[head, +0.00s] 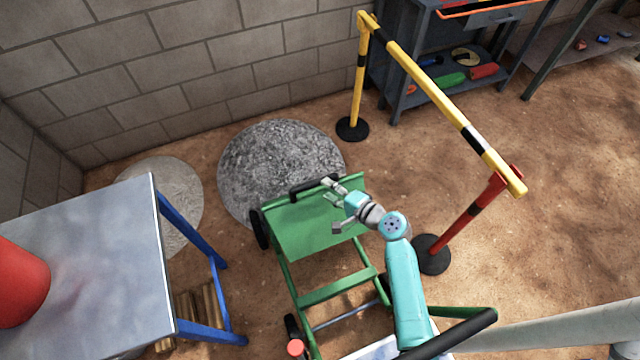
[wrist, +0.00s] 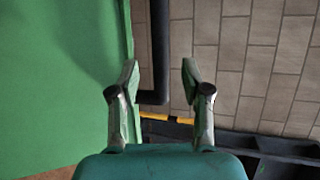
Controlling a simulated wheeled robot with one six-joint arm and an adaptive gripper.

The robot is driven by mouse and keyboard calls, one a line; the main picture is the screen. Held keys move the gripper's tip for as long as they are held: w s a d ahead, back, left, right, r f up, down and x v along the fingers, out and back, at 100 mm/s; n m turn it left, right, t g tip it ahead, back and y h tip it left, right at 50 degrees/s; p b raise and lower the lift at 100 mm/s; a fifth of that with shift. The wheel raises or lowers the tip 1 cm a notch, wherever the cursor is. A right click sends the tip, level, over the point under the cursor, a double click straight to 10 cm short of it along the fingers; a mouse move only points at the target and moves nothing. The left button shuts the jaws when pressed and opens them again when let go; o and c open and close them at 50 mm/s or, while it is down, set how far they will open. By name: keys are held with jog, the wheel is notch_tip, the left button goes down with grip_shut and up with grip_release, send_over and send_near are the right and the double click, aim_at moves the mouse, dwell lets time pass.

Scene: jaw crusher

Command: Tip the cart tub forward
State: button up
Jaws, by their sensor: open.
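The cart (head: 322,292) is a green frame on the floor, with the green tub (head: 308,228) at its far end. A black handle bar (head: 303,189) runs along the tub's far edge. My gripper (head: 330,189) is at the right end of this bar. In the wrist view, my gripper (wrist: 160,72) has its two fingers apart. The black bar (wrist: 160,40) shows in the gap between them, with its bent end near the fingers. No finger is clearly touching it. The tub's green panel (wrist: 60,80) fills the left side.
A grey round heap (head: 270,150) lies just beyond the tub, and a paler round patch (head: 170,195) is left of it. A metal-topped table (head: 100,260) stands left. A yellow-black barrier (head: 430,90) with a red post (head: 465,220) stands right. A block wall (head: 200,70) is behind.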

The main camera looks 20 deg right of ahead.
jog(key=v, duration=0.6)
dwell(0.5)
